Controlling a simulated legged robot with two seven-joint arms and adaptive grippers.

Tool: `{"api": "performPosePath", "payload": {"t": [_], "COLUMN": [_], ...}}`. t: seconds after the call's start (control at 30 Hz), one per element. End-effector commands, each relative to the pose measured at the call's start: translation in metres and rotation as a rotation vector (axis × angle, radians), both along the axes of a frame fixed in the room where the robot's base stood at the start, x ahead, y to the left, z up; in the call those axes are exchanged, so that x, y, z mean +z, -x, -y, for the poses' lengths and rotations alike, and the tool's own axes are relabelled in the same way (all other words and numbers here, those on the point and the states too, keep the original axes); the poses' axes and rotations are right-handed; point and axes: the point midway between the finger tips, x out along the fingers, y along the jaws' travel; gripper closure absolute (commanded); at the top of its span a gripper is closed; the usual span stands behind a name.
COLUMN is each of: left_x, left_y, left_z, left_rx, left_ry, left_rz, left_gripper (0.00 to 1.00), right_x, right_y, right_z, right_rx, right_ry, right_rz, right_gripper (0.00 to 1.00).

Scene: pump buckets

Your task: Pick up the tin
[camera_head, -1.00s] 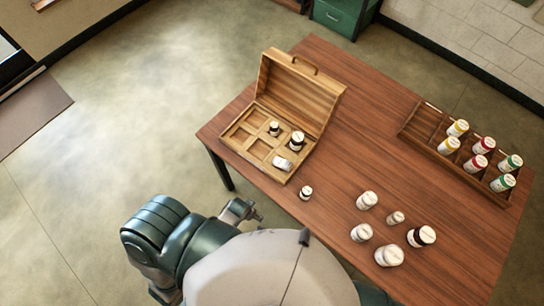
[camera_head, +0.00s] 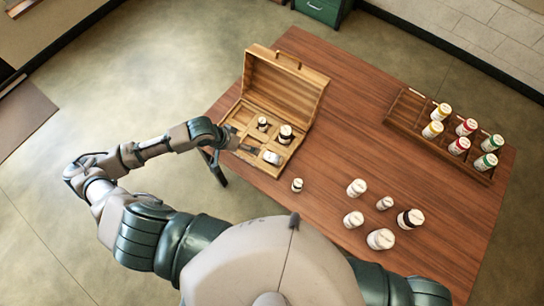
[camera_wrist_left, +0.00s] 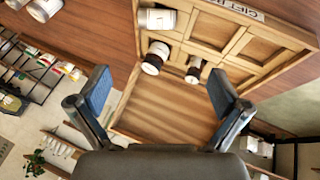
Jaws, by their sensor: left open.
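A white tin-like container (camera_head: 272,158) lies in the front compartment of the open wooden case (camera_head: 286,82); I cannot tell for certain that it is the tin. It also appears as a white cylinder in the left wrist view (camera_wrist_left: 157,19). A dark jar (camera_head: 286,134) and a small dark bottle (camera_head: 262,124) stand in other compartments. My left gripper (camera_head: 247,149) is over the case's near left side, close to the white container. In the left wrist view the left gripper (camera_wrist_left: 160,92) has its fingers wide apart, with nothing between them. My right gripper is out of view.
A small bottle (camera_head: 297,185) stands just in front of the case. Several white jars, including one by the dark-banded jar (camera_head: 410,219), stand on the wooden table (camera_head: 350,120). A divided rack (camera_head: 404,110) with colored-lid bottles is at right. The table's middle is clear.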

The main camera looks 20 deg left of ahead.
Motion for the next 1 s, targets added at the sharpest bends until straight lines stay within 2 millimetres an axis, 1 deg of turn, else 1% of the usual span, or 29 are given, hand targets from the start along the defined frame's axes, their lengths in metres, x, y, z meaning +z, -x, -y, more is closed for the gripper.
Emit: {"api": "performPosePath", "payload": {"t": [0.07,0.17,0.4,0.5,0.6,0.83,1.0], "left_x": [-0.001,-0.015,-0.066,-0.083,-0.095,-0.111,-0.133], "left_y": [0.000,-0.005,-0.022,-0.029,-0.033,-0.038,-0.046], "left_z": [0.000,0.008,0.029,0.037,0.042,0.051,0.065], "left_rx": [0.009,0.011,0.010,0.011,0.010,0.009,0.010], "left_ry": [0.002,0.007,0.007,0.006,0.005,0.005,0.004], "left_rz": [-0.012,-0.017,-0.015,-0.014,-0.012,-0.011,-0.012], "left_gripper": [0.00,0.00,0.00,0.00,0.00,0.00,0.00], "right_x": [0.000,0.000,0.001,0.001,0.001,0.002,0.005], "right_y": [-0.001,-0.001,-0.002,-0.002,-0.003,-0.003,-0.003], "right_z": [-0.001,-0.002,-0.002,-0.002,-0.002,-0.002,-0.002], "right_rx": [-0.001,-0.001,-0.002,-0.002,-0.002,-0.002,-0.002], "right_ry": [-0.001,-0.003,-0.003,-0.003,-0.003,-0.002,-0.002], "right_rz": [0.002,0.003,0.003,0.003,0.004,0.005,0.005], "right_gripper": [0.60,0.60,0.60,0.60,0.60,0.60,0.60]}}
